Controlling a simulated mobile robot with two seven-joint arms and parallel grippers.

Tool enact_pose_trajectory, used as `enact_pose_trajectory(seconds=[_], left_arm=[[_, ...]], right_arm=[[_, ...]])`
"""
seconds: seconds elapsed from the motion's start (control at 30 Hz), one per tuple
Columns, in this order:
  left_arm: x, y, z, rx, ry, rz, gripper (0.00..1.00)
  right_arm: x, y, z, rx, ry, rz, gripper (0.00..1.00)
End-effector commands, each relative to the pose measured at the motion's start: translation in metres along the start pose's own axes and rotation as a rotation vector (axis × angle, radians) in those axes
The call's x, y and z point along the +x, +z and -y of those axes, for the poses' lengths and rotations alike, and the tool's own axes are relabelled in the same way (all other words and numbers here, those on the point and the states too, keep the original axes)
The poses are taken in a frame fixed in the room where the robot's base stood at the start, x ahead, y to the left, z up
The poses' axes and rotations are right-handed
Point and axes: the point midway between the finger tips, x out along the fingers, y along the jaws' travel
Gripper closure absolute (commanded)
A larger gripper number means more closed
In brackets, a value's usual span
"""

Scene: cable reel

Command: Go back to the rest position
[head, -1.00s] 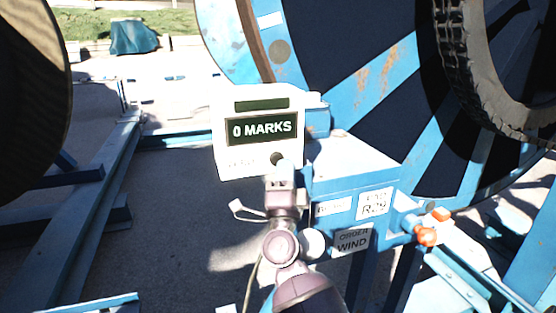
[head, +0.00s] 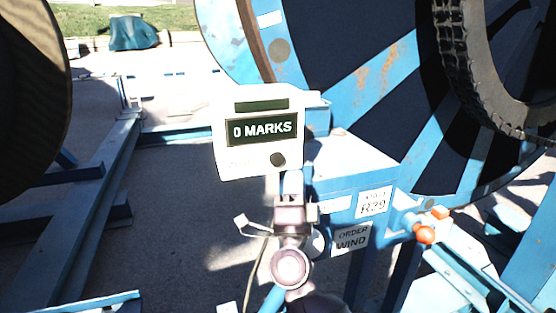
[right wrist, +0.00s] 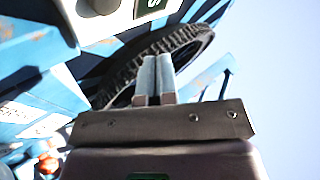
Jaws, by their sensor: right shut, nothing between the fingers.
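My right gripper (head: 292,183) is shut and empty. In the head view it points up just below the white counter box (head: 222,150), whose display (head: 262,129) reads "0 MARKS". The box's black knob (head: 278,160) is in plain sight above the fingertips. In the right wrist view the two fingers (right wrist: 154,78) lie side by side, and the white box (right wrist: 88,22) with its knob (right wrist: 104,5) shows at the upper left. My left gripper is in neither view.
A large blue reel (head: 385,75) and a black tyre (head: 470,70) fill the upper right. Blue frame rails (head: 85,215) lie left over grey ground.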

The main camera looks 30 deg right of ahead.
Motion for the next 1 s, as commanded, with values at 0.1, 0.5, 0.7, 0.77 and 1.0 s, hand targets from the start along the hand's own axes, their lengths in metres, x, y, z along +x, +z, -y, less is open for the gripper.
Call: enact_pose_trajectory(seconds=[0.1,0.5,0.7,0.77,1.0], left_arm=[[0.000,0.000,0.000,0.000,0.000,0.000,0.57],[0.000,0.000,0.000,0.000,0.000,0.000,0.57],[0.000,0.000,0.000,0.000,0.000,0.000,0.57],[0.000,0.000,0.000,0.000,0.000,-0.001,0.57],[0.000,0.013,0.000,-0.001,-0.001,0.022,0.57]], right_arm=[[0.000,0.000,0.000,0.000,0.000,0.000,1.00],[0.000,0.000,0.000,0.000,0.000,0.000,1.00],[0.000,0.000,0.000,0.000,0.000,0.000,1.00],[0.000,0.000,0.000,0.000,0.000,0.000,1.00],[-0.004,0.030,0.004,-0.101,-0.045,0.170,1.00]])
